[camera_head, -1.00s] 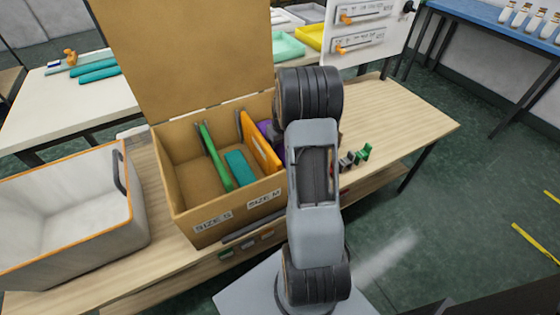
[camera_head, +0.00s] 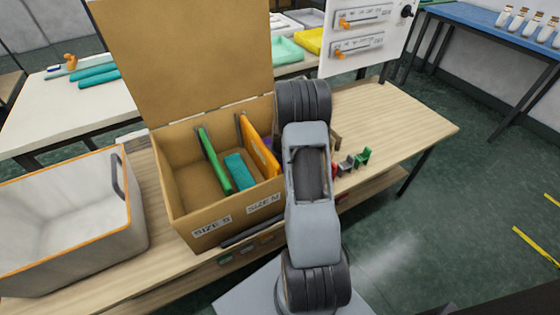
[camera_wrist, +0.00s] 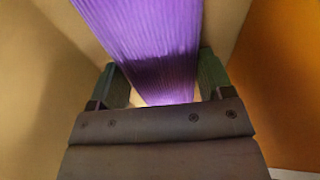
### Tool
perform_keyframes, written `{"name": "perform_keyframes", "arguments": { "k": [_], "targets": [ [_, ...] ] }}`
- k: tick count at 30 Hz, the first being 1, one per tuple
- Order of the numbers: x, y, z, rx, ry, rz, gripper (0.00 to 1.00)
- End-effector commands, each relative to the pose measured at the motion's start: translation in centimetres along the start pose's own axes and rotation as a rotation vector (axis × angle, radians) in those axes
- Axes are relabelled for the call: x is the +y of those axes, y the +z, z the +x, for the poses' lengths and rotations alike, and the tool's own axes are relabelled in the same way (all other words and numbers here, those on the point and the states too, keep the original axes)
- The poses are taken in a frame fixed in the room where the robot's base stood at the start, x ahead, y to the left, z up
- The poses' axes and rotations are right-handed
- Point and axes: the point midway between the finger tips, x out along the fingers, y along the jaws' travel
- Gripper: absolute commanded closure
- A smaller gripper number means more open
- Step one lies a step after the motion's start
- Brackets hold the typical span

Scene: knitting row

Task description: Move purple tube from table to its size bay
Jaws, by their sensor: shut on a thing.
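The purple tube (camera_wrist: 150,45) is ribbed and runs between the two fingers of my gripper (camera_wrist: 162,85) in the wrist view, with the gripper shut on it. Cardboard shows on both sides of it, and an orange surface (camera_wrist: 285,80) is at the right. In the head view only a sliver of the purple tube (camera_head: 267,143) shows, just beyond the orange divider (camera_head: 258,148) of the cardboard box (camera_head: 180,205). My arm hides the gripper and the box's right end there. Whether the tube touches the box floor cannot be told.
A green divider (camera_head: 214,160) and a teal piece (camera_head: 240,171) are in the box. Its front labels read SIZE S (camera_head: 212,226) and SIZE M (camera_head: 264,205). A grey bin (camera_head: 70,235) is left. Small brackets (camera_head: 350,160) stand right; the table's right end (camera_head: 410,120) is clear.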

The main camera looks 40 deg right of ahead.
Motion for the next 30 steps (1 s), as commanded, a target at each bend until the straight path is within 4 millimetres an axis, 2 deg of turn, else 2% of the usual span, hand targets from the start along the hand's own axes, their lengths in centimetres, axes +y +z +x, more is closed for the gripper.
{"name": "perform_keyframes", "arguments": {
  "k": [4,5,12,19,23,30],
  "targets": [
    [0.0,0.1,0.5,0.0,0.0,0.0,0.49],
    [0.0,0.1,0.3,0.0,0.0,0.0,0.24],
    [0.0,0.1,0.3,0.0,0.0,0.0,0.01],
    [0.0,0.0,0.2,0.0,0.0,0.0,0.01],
    [0.0,-0.1,-0.6,0.002,0.001,0.0,0.01],
    [0.1,-0.1,-4.9,0.004,0.002,0.001,0.01]
  ]
}}
